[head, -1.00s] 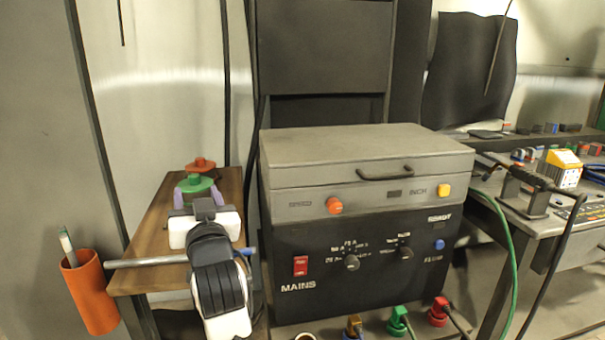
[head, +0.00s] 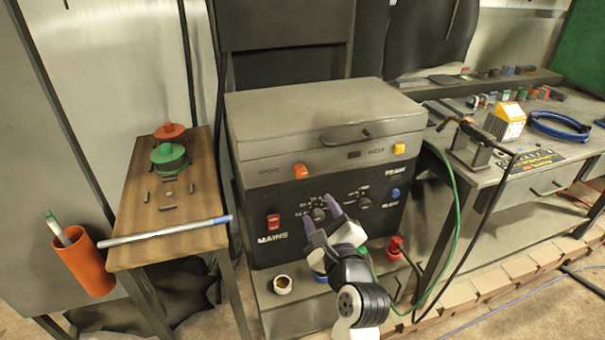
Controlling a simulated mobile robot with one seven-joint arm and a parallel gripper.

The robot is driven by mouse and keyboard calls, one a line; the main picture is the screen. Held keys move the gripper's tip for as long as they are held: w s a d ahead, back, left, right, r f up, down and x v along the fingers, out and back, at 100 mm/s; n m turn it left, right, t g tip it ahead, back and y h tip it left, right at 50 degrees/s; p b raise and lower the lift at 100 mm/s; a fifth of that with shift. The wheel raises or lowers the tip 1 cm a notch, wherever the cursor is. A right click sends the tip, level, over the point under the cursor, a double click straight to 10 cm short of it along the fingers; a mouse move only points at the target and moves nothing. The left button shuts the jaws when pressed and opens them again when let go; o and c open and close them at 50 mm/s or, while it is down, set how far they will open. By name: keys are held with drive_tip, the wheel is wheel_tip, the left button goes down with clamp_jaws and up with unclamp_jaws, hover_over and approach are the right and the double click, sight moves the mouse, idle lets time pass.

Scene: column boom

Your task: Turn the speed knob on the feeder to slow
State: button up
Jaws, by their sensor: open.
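The feeder appears to be the dark machine with a grey lid (head: 300,112) at the centre of the head view. Its front panel carries a left knob (head: 318,214) and a right knob (head: 364,192), both dark with printed scales around them. The print is too small to read, so I cannot tell which knob is speed or where it points. My gripper (head: 320,212) has its two purple fingers open in front of the panel. The fingers appear on either side of the left knob; contact is unclear. My wrist covers the panel's lower middle.
A red MAINS switch (head: 273,221), orange button (head: 300,171), yellow button (head: 399,149) and blue button (head: 395,193) are on the machine. Coloured plugs sit below. A green cable (head: 452,215) hangs at right. A wooden bench (head: 140,225) with a metal rod (head: 165,232) stands left.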

sight(301, 174)
drive_tip(key=p+x, duration=0.3)
drive_tip(key=x, duration=1)
drive_tip(key=shift+w+a, duration=0.1)
drive_tip(key=shift+w, duration=0.25)
drive_tip(key=shift+c, duration=0.4)
drive_tip(key=c, duration=0.9)
